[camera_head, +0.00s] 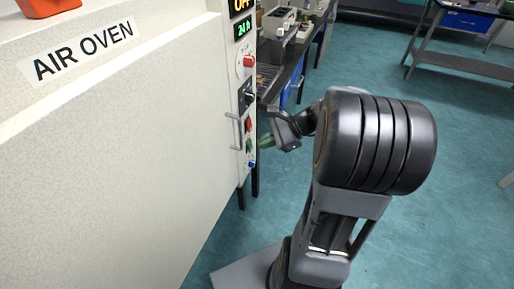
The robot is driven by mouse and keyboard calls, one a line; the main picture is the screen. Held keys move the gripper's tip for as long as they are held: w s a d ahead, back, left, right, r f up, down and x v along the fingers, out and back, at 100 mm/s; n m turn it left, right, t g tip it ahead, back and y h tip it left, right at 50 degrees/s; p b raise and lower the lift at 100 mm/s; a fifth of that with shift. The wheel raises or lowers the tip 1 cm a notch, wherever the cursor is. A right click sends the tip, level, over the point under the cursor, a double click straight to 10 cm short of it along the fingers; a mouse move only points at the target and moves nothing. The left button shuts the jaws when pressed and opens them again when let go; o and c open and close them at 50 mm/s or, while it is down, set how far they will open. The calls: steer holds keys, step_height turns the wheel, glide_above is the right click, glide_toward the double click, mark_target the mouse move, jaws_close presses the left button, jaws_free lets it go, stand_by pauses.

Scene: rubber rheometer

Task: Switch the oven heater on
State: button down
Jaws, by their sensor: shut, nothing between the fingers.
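The air oven (110,150) is a large cream cabinet filling the left side. Its narrow control panel (241,80) runs down its right edge. The panel carries a red knob (248,61), a black rotary switch (248,97), a red button (248,124), a green button (249,145) and a small blue part (252,163). I cannot read which is the heater switch. An orange display (241,5) seems to read OFF. My gripper (265,141) is shut and empty, close to the panel's right side near the green button. I cannot tell whether it touches.
A metal handle (234,132) stands out beside the buttons. A green display (243,28) is above the red knob. A bench (285,70) with equipment stands behind the panel. A grey table (465,62) is at the back right. The teal floor (460,200) at right is clear.

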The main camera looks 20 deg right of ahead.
mark_target(251, 129)
steer(key=w+d+f+m+t+b, duration=0.1)
steer(key=d+f+m+t+b, duration=0.1)
steer(key=d, duration=0.4)
steer(key=w+d+f+m+t+y+b, duration=0.1)
steer(key=w+d+f+m+t+b, duration=0.1)
steer(key=d+m, duration=0.5)
steer(key=f+t+b, duration=0.1)
steer(key=f+t, duration=0.1)
steer(key=t, duration=0.1)
steer(key=shift+t, duration=0.4)
steer(key=shift+w, duration=0.1)
steer(key=b+x, duration=0.3)
steer(key=x, duration=1.1)
steer(key=shift+a+r, duration=0.1)
steer(key=shift+a, duration=0.05)
